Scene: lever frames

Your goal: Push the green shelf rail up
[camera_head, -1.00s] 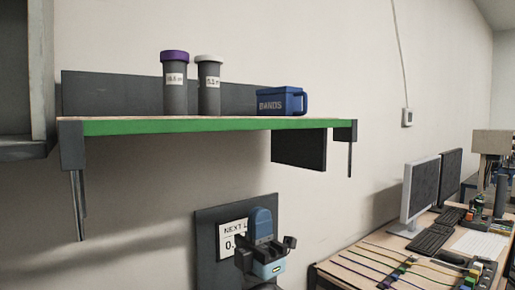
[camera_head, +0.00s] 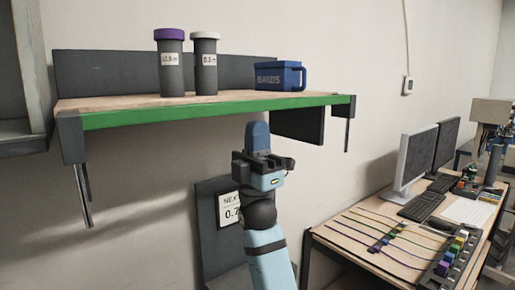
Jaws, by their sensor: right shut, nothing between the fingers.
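The green shelf rail (camera_head: 190,112) runs along the front edge of a wooden shelf (camera_head: 120,102) on the wall. My right gripper (camera_head: 257,132) points upward below the right half of the rail, with its fingers together and nothing held. Its blue tip appears a little below the rail, with a small gap in the picture; I cannot tell the distance in depth. My left gripper is not in view.
On the shelf stand a purple-capped canister (camera_head: 171,65), a white-capped canister (camera_head: 204,68) and a blue box marked BANDS (camera_head: 279,77). A sign board (camera_head: 215,240) hangs behind my right arm. A desk (camera_head: 340,236) with monitors (camera_head: 412,158) stands at right.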

